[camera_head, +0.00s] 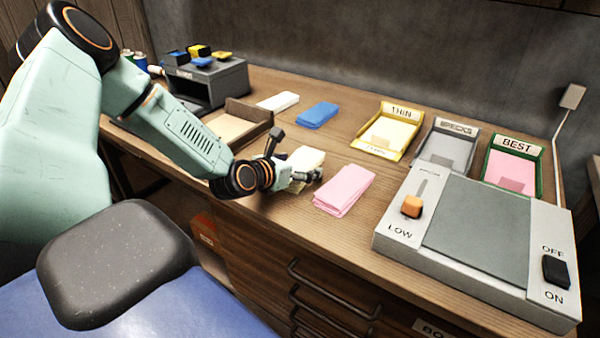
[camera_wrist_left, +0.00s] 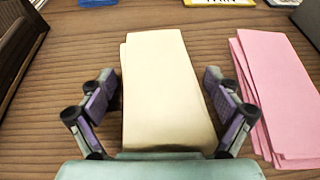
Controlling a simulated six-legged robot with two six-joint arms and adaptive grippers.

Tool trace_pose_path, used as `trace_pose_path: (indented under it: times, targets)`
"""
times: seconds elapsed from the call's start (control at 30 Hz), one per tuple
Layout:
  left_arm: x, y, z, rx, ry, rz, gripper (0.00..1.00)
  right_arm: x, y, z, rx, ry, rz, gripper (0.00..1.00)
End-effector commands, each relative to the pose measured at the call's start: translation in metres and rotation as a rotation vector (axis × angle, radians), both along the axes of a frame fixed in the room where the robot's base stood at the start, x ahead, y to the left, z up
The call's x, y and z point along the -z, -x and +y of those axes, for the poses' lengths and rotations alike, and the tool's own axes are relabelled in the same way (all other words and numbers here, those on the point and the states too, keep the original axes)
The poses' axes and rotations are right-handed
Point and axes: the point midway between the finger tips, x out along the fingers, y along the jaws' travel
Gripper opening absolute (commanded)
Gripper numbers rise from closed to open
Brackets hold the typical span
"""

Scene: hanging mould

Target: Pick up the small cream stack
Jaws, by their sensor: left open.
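The small cream stack (camera_head: 306,158) lies on the wooden bench, partly hidden behind my left gripper in the head view. In the left wrist view the cream stack (camera_wrist_left: 163,85) lies upright in the middle of the picture, its layers slightly uneven at the left edge. My left gripper (camera_head: 305,178) is low over the bench at the near end of the stack. In the left wrist view the left gripper (camera_wrist_left: 160,98) is open, with one finger on each side of the stack and small gaps between. My right gripper is not in view.
A pink stack (camera_head: 344,190) lies close to the right of the cream one. A blue stack (camera_head: 317,115) and a white stack (camera_head: 278,102) lie behind. A brown tray (camera_head: 262,121) stands left. A yellow THIN tray (camera_head: 405,131) and a switch box (camera_head: 520,226) stand right.

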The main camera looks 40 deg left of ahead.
Motion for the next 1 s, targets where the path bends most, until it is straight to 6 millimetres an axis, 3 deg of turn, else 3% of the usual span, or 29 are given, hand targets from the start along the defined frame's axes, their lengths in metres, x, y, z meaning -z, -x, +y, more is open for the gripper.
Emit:
trace_pose_path:
  times: [0.2, 0.9, 1.0]
  targets:
    - [-0.0007, -0.0013, -0.0017, 0.001, 0.0, 0.0, 0.91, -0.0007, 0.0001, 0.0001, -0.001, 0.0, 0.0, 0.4]
    - [-0.0008, -0.0012, -0.0019, 0.0, 0.0, 0.0, 0.31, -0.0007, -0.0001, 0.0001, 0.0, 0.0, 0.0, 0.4]
    - [-0.0011, -0.0014, -0.0018, 0.0, 0.0, -0.001, 0.3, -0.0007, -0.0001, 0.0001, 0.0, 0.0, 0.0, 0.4]
